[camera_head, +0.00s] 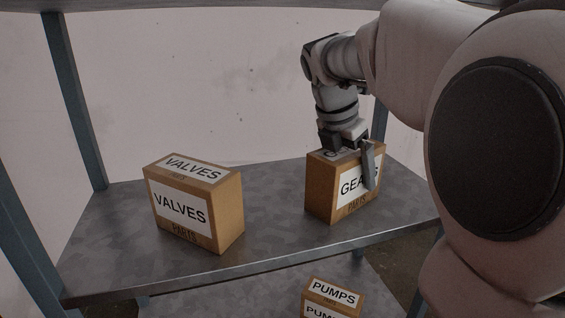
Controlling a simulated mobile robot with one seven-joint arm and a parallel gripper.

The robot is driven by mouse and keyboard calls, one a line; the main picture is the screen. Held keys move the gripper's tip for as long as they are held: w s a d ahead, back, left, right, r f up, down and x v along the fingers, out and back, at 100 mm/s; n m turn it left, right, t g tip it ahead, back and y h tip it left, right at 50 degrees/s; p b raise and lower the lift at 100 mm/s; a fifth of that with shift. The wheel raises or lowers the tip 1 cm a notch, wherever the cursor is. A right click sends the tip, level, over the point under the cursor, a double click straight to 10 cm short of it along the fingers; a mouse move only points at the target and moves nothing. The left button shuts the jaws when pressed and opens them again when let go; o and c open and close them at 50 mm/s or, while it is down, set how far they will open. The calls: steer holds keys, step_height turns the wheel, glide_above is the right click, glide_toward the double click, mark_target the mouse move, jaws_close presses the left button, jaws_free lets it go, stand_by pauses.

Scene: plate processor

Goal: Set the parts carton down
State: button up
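A brown carton labelled GEARS, with PARTS printed below (326,189), is upright on the right half of the grey metal shelf board (275,245), close to its front edge. Its base appears to meet the board, but a small gap cannot be ruled out. My gripper (352,160) points down over the carton's top. One finger hangs in front of the GEARS label; the other is hidden behind the carton. Whether the fingers press on the carton cannot be told.
A carton labelled VALVES, also marked PARTS (228,212), stands on the left of the same board. Bare board lies between the cartons. A PUMPS carton (335,298) sits on the level below. Blue-grey posts (75,100) frame the shelf, with a pale wall behind.

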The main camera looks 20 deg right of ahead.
mark_target(346, 149)
steer(key=shift+r, duration=0.1)
steer(key=shift+r, duration=0.2)
steer(key=v, duration=0.2)
steer(key=shift+a+r, duration=0.2)
steer(key=shift+r, duration=0.1)
steer(key=s+a+b, duration=0.2)
steer(key=s+a, duration=0.3)
steer(key=a, duration=0.6)
steer(key=s+f+m, duration=0.1)
steer(key=s+m, duration=0.1)
steer(key=m, duration=0.1)
steer(key=s+f+m+t+y, duration=0.1)
steer(key=s+f+m, duration=0.1)
steer(key=m, duration=0.1)
steer(key=s+f+m+y, duration=0.1)
steer(key=s+m, duration=0.2)
steer(key=shift+f+m+t, duration=0.3)
steer(key=shift+f+m, duration=0.1)
steer(key=s+a+f+m+t+y, duration=0.1)
steer(key=s+f+m, duration=0.5)
steer(key=m, duration=0.7)
steer(key=shift+a+f+t+y, duration=0.15)
steer(key=shift+f+t+y, duration=0.4)
steer(key=shift+f, duration=0.2)
steer(key=shift+c, duration=0.3)
